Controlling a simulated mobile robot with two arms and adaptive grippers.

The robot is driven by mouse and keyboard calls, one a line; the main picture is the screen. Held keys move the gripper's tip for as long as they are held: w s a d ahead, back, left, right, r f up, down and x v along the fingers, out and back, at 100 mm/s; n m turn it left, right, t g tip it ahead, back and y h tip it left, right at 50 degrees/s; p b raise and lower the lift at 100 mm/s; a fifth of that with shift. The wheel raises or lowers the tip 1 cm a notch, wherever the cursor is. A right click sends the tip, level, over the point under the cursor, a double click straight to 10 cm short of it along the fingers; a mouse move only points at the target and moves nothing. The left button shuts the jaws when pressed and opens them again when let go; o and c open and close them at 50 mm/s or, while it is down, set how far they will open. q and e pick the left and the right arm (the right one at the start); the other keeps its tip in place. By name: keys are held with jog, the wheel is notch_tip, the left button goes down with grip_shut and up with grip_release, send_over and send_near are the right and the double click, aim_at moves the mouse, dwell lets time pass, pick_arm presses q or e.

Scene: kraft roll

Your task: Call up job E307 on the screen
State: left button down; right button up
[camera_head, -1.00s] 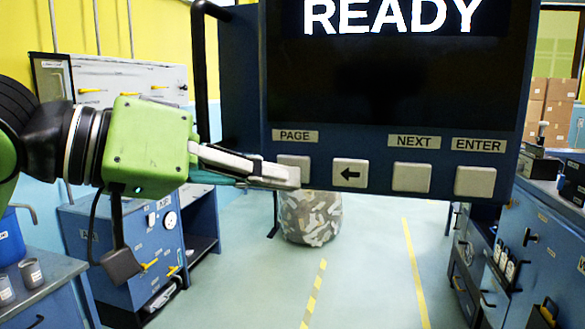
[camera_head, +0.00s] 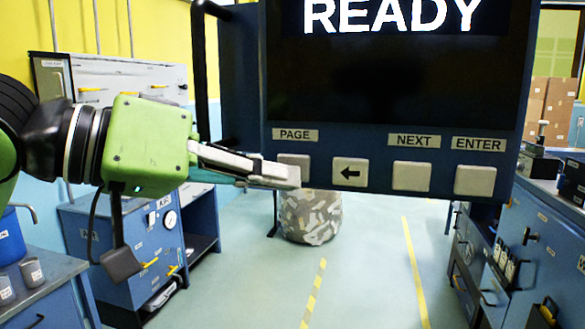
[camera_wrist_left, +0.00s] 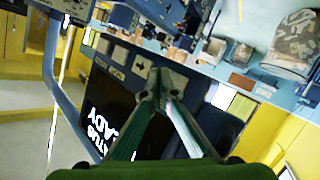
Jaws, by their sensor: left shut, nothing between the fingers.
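The dark blue control panel (camera_head: 235,75) fills the upper middle of the head view. Its black screen (camera_head: 390,80) shows READY in white; the top is cut off. Below it are pale square buttons: one under the PAGE label (camera_head: 295,136), a left-arrow button (camera_head: 350,172), the NEXT button (camera_head: 412,176) and the ENTER button (camera_head: 475,180). My left gripper (camera_head: 285,176) is shut and empty, its tips over the lower part of the PAGE button (camera_head: 294,160). I cannot tell whether they touch it. The left wrist view shows the shut fingertips (camera_wrist_left: 157,82) in front of the panel. My right gripper is out of view.
A patterned roll (camera_head: 310,217) stands on the floor behind the panel. Blue cabinets (camera_head: 130,240) stand at left and a blue workbench (camera_head: 535,240) at right. Cardboard boxes (camera_head: 550,100) are at the far right.

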pick_arm(q)
jog(key=shift+w+d+p, duration=0.15)
jog(key=shift+w+p, duration=0.25)
jog(key=shift+w+d+p, duration=0.1)
jog(key=shift+w+p, duration=0.2)
jog(key=shift+w, duration=0.1)
dwell(0.8)
dwell(0.3)
jog(key=shift+s+a, duration=0.25)
jog(key=shift+s, duration=0.55)
jog(key=s, duration=0.1)
jog(key=s+a, duration=0.1)
jog(key=s, duration=0.2)
jog(key=shift+s+a, duration=0.25)
jog(key=shift+s, duration=0.1)
jog(key=shift+f, duration=0.1)
